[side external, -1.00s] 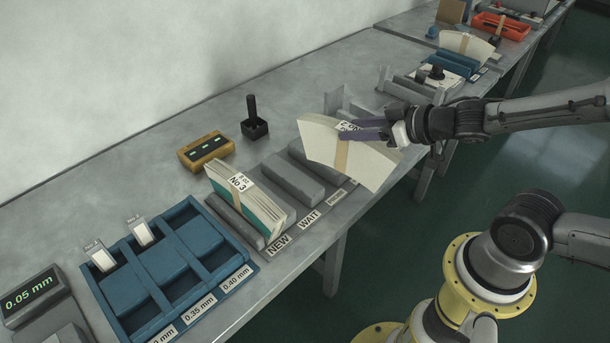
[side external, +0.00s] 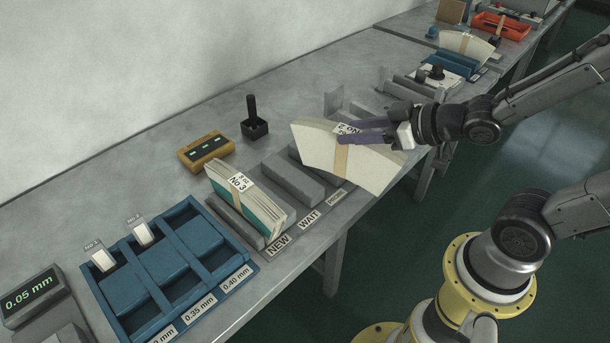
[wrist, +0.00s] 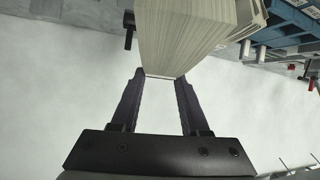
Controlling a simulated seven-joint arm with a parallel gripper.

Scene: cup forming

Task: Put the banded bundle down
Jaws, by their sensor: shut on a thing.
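The banded bundle is a fan-shaped stack of cream paper blanks (side external: 320,150) with a tan band and a small label. My gripper (side external: 345,138) is shut on its upper edge, with purple fingers on either side. In the wrist view the stack (wrist: 185,35) sits between the two fingers (wrist: 160,85). In the side view the bundle hangs tilted over the grey rack's right part, near the table's front edge. I cannot tell whether its lower edge touches anything. It hides part of the rack behind it.
Another banded bundle labelled No 3 (side external: 250,205) leans in the NEW slot. The WAIT slot (side external: 290,187) beside it looks empty. A blue compartment tray (side external: 205,290), a yellow box (side external: 205,150) and a black holder (side external: 254,128) stand nearby. Bare table lies behind the rack.

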